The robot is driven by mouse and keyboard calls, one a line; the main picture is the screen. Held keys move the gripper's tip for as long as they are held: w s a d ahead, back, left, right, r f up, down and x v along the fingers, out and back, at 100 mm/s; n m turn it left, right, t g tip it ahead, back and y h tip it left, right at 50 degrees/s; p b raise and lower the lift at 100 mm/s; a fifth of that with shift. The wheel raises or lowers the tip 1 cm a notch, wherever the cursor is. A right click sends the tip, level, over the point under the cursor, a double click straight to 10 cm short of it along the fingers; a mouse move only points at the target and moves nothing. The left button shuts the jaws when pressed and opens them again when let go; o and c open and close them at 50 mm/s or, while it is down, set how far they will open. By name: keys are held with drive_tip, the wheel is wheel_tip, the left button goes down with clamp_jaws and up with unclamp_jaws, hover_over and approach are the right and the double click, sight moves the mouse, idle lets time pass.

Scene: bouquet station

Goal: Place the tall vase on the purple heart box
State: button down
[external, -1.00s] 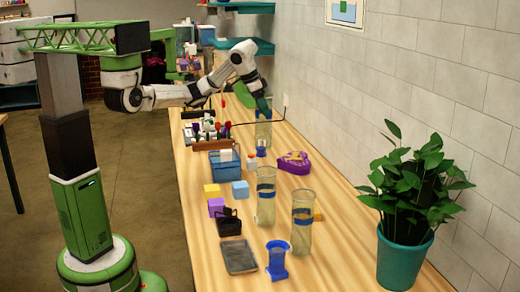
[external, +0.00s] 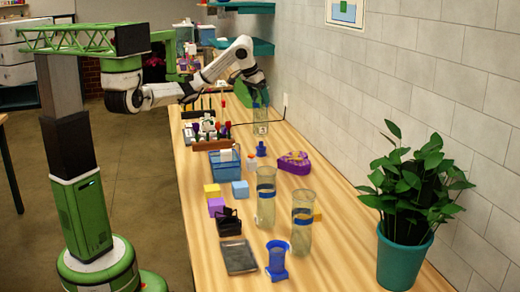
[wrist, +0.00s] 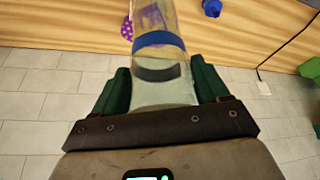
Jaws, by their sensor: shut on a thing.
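My gripper (external: 259,98) is shut on a tall clear glass vase (external: 260,122) with a blue band. The vase is upright and off the table, near the wall. In the wrist view the vase (wrist: 160,65) sits between the green fingers of my gripper (wrist: 160,92). The purple heart box (external: 294,163) lies on the table nearer the camera and to the right of the held vase. In the wrist view the box (wrist: 126,28) shows at the top, partly hidden behind the vase.
A small blue object (external: 261,149) stands below the held vase. Two similar glass vases (external: 265,200) (external: 302,225) stand nearer the camera. A blue basket (external: 224,168) is left of the box. A plant pot (external: 403,260) stands front right.

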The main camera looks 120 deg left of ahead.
drive_tip(key=w+a+f+p, duration=0.2)
drive_tip(key=w+a+f, duration=0.6)
drive_tip(key=w+f, duration=0.2)
drive_tip(key=shift+w+f+p, duration=0.15)
drive_tip(key=shift+f+p, duration=0.25)
drive_tip(key=shift+f, duration=1)
unclamp_jaws()
drive_tip(key=b+v, duration=0.2)
drive_tip(key=v, duration=1)
drive_tip(key=shift+a, duration=0.1)
